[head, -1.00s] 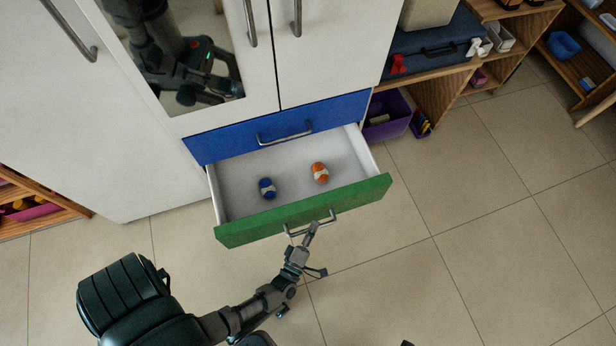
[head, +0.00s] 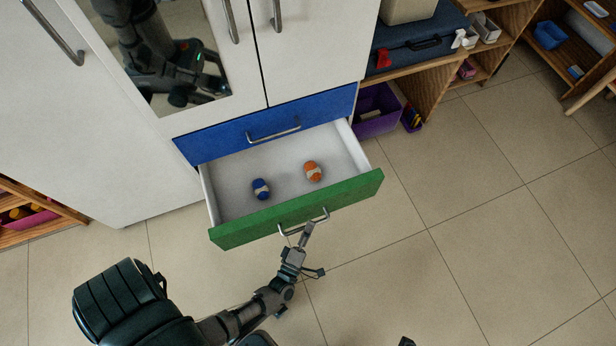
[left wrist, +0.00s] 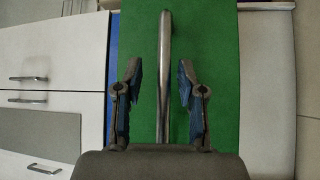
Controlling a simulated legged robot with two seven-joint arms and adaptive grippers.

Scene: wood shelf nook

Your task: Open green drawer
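The green drawer (head: 350,196) is pulled well out below the blue drawer (head: 225,138) in the head view. Its metal handle (head: 325,215) runs along the front. My left gripper (head: 306,230) is at that handle. In the left wrist view, my left gripper (left wrist: 161,90) is open, one finger on each side of the handle (left wrist: 164,60), with gaps on both sides. The green front (left wrist: 212,40) fills the middle behind it. A small dark tip at the head view's bottom edge may be my right gripper; its fingers cannot be made out.
A blue-wrapped item (head: 261,189) and an orange-wrapped item (head: 313,171) lie inside the drawer. The blue drawer is closed. A purple bin (head: 378,125) stands right of the cabinet, under a wooden shelf. The tiled floor (head: 430,270) before the drawer is clear.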

